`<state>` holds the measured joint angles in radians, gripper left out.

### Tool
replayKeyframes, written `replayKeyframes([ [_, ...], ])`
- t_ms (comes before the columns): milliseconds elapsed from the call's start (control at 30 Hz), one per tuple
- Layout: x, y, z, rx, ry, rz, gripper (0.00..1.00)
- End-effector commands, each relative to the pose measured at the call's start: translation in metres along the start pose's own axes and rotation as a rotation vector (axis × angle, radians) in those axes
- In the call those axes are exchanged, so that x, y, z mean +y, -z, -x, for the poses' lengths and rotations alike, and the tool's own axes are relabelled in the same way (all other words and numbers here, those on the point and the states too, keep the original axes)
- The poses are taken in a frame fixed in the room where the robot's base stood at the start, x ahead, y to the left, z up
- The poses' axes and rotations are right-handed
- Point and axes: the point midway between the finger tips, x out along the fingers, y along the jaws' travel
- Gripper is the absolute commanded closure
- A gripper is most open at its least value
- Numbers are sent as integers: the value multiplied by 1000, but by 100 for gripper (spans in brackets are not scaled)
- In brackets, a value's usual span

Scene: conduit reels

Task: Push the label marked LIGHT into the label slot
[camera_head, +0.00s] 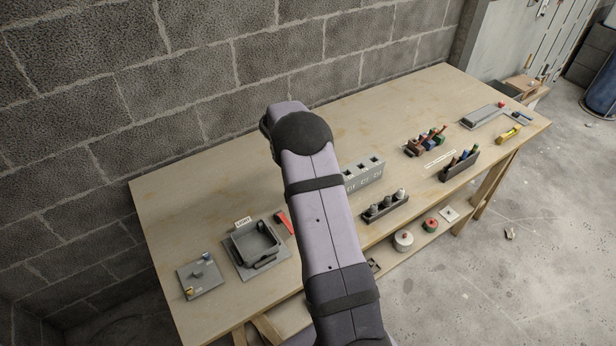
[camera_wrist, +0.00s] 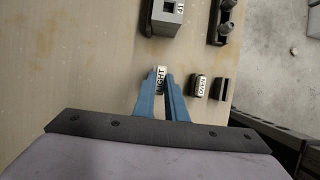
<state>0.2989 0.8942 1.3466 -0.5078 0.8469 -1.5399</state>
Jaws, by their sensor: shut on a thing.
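My gripper (camera_wrist: 162,76) has blue fingers closed on a white label marked LIGHT (camera_wrist: 161,82) in the wrist view. The label is between the fingertips, above or on the wooden table; I cannot tell which. In the head view my arm hides the gripper and this label. A white plate reading LIGHT (camera_head: 243,220) also shows in the head view, at the back edge of a grey open box (camera_head: 256,241). I cannot make out the label slot for certain in either view.
An OVEN label (camera_wrist: 200,86) and a dark block (camera_wrist: 220,88) are right of my fingers. A grey socket block (camera_wrist: 165,18) and a dark rack (camera_wrist: 224,22) lie beyond. A red-handled item (camera_head: 284,222) lies by the box.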

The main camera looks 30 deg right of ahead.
Motion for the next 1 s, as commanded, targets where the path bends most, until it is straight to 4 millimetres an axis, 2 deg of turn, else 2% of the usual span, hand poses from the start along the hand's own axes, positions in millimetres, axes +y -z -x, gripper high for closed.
replayKeyframes([
  [1000, 0, 5, -13, 0, 1, 0, 100],
])
